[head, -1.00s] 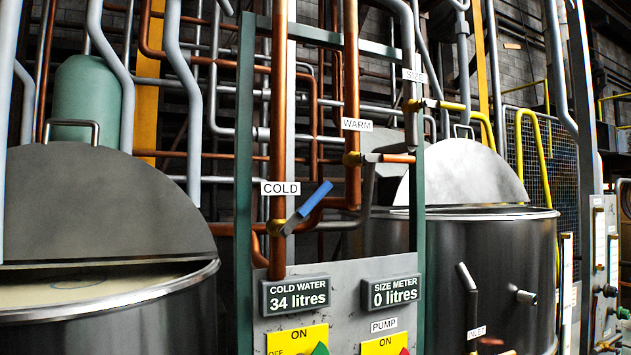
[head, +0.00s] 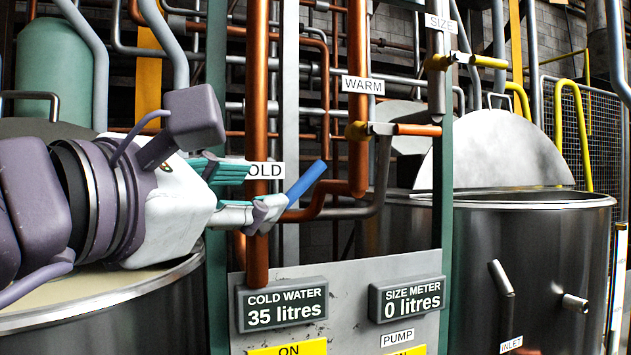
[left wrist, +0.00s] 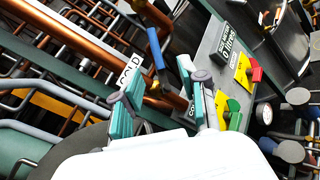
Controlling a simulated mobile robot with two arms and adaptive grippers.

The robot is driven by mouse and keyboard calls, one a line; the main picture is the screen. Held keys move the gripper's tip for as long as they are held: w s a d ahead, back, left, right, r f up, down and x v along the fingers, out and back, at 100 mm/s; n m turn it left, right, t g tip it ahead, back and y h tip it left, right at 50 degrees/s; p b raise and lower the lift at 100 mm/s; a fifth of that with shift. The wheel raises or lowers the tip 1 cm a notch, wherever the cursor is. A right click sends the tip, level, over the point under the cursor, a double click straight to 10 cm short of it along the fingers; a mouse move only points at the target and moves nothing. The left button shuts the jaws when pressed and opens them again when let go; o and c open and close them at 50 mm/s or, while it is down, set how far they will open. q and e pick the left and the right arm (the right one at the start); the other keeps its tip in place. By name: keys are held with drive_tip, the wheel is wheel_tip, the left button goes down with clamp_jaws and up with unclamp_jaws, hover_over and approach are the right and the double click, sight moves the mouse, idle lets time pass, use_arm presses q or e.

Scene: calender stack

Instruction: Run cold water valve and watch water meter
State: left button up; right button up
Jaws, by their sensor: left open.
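The cold water valve's blue handle (head: 307,182) slants up to the right from the copper pipe marked COLD. The handle also shows in the left wrist view (left wrist: 155,50), beyond the fingers. The cold water meter (head: 284,305) on the grey panel reads 35 litres; in the left wrist view a finger partly hides it. My left gripper (head: 256,191) comes in from the left at the valve, open, its fingers covering part of the COLD label (head: 268,171) and the valve body. In the left wrist view its fingers (left wrist: 160,88) are spread apart. I cannot tell if they touch the handle.
The size meter (head: 407,299) beside it reads 0 litres. The WARM valve (head: 362,130) and yellow SIZE handle (head: 490,62) stand to the right. A green post (head: 216,180) and steel vats (head: 530,270) flank the panel. Pipes crowd the back.

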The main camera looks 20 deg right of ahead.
sight(302, 182)
use_arm(q)
drive_tip(key=shift+y, duration=0.3)
drive_tip(key=p+x, duration=0.2)
drive_tip(key=x, duration=0.2)
drive_tip(key=p+x, duration=0.2)
drive_tip(key=x, duration=0.2)
drive_tip(key=r+p+x, duration=0.1)
drive_tip(key=p+x, duration=0.1)
drive_tip(key=x, duration=0.2)
drive_tip(key=shift+w, duration=0.3)
drive_tip(key=shift+w+d+f+p, duration=0.15)
drive_tip(key=shift+w+d+p, duration=0.2)
drive_tip(key=shift+w+p, duration=0.1)
use_arm(e)
wheel_tip(302, 182, up, 7)
drive_tip(key=s, duration=0.1)
drive_tip(key=shift+a, duration=0.4)
drive_tip(key=shift+f, duration=0.1)
use_arm(q)
clamp_jaws()
use_arm(e)
drive_tip(key=shift+a, duration=0.15)
drive_tip(key=shift+a, duration=0.15)
